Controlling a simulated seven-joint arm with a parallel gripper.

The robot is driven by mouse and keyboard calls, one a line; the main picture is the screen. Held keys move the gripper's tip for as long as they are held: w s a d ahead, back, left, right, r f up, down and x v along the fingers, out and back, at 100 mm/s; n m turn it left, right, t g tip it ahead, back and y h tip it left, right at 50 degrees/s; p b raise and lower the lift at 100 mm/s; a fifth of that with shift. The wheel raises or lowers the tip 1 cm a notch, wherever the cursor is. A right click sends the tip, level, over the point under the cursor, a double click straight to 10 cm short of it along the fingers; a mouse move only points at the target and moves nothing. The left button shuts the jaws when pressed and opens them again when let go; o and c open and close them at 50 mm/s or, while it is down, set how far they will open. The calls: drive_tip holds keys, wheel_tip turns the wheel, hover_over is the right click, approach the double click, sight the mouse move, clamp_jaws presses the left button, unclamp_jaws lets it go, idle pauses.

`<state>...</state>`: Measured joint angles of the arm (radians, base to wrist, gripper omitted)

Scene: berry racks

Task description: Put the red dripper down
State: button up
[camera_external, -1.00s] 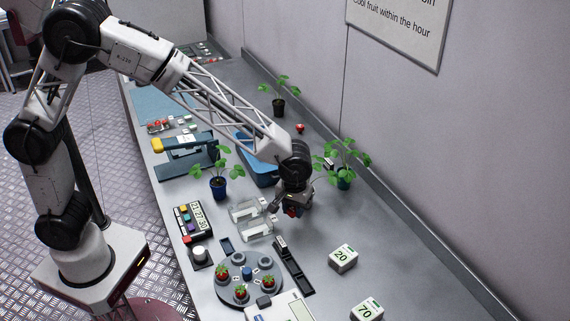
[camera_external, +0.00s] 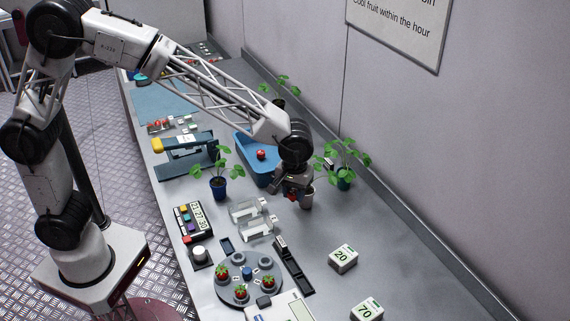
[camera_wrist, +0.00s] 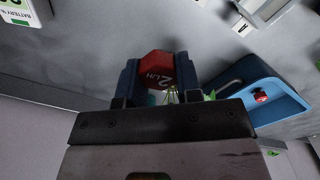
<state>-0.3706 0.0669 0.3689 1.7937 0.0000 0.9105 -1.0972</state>
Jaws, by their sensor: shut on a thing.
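The red dripper (camera_wrist: 160,70), marked "2 L/H", is between the two blue fingers of my gripper (camera_wrist: 156,82) in the wrist view. My gripper is shut on it. In the external view my gripper (camera_external: 290,196) hangs over the middle of the grey bench, with a bit of the red dripper (camera_external: 291,197) showing under it. A grey pot (camera_external: 307,198) stands just right of the gripper, partly hidden by it. Green leaves show behind the fingers in the wrist view. I cannot tell the exact height above the bench.
A blue tray (camera_external: 246,143) with a red berry (camera_external: 261,154) lies behind my gripper. Potted plants stand left (camera_external: 219,187) and right (camera_external: 344,182). Clear racks (camera_external: 256,229), a round berry holder (camera_external: 270,296) and number blocks (camera_external: 343,257) are nearer.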

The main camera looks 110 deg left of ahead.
wheel_tip(320, 180, up, 4)
drive_tip(key=shift+r, duration=0.1)
drive_tip(key=s+a, duration=0.3)
drive_tip(key=a, duration=0.4)
drive_tip(key=s+a, duration=0.3)
drive_tip(key=a, duration=0.4)
drive_tip(key=m, duration=0.2)
hover_over(274, 162)
wheel_tip(274, 162, down, 5)
drive_tip(key=shift+w, duration=0.1)
drive_tip(key=shift+f, duration=0.2)
drive_tip(key=shift+f, duration=3)
drive_tip(key=shift+f, duration=1.9)
